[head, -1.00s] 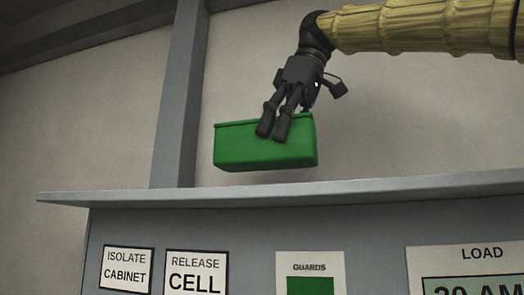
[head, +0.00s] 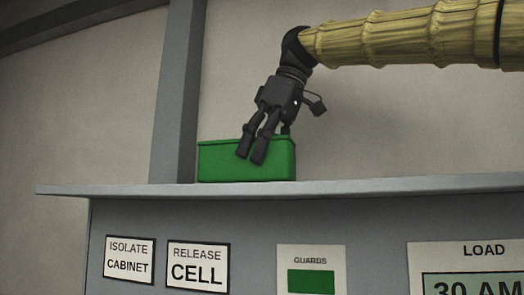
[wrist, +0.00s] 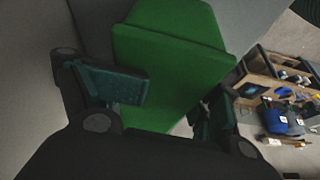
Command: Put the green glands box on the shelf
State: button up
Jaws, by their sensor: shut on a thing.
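The green glands box (head: 222,163) is at the shelf (head: 370,187), upright and level, left of the middle in the head view. Its lower edge is hidden behind the shelf's front edge, so I cannot tell whether it touches the shelf top. My gripper (head: 251,156) comes down from above and is shut on the box's near wall. In the wrist view the green box (wrist: 170,75) fills the upper middle, with my gripper's fingers (wrist: 165,105) on either side of it.
A grey upright post (head: 177,100) stands just left of the box. The shelf to the right of the box is clear. Signs, including a LOAD panel (head: 470,250), are below the shelf. A wooden rack with tools (wrist: 280,95) shows at the right of the wrist view.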

jog(key=shift+s+d+f, duration=0.1)
jog(key=shift+s+f, duration=0.05)
jog(key=shift+f, duration=0.15)
jog(key=shift+f, duration=0.15)
jog(key=o, duration=1.7)
jog(key=b+v, duration=0.1)
jog(key=v, duration=1.1)
